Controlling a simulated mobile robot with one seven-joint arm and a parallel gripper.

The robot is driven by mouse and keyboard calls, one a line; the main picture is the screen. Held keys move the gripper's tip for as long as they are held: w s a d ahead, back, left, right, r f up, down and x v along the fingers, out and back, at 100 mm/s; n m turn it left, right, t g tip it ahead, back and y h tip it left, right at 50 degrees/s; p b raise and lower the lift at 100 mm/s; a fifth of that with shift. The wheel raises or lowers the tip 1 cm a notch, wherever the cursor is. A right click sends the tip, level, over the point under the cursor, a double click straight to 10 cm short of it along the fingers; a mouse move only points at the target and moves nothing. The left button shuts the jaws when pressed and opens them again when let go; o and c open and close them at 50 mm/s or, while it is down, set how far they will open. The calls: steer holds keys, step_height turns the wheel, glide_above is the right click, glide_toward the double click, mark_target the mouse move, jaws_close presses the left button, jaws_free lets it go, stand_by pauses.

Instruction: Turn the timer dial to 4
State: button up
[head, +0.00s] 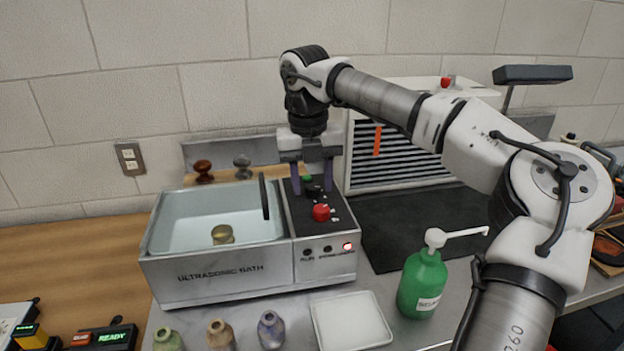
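The ultrasonic bath (213,287) is a grey metal box with an open basin on the left and a dark control panel on its right. The panel holds a dark dial (313,190) with a green part behind it, and a red knob (321,212) nearer the front with pale marks beside it. I cannot read which one is the timer dial or where it points. My gripper (312,187) points down over the rear of the panel. Its fingers are apart, one on each side of the dark dial, with gaps visible.
A small brass-coloured piece (222,234) lies in the basin. A green pump bottle (423,284) and a white tray (350,321) stand in front. Small bottles (220,335) line the front left. A louvred white cabinet (397,150) stands behind the dark mat (420,225).

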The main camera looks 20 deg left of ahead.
mark_target(308, 187)
stand_by(0.3)
steer(key=r, duration=1.3)
steer(key=shift+s+a+r, duration=0.2)
steer(key=shift+a+r, duration=0.15)
steer(key=shift+r, duration=0.05)
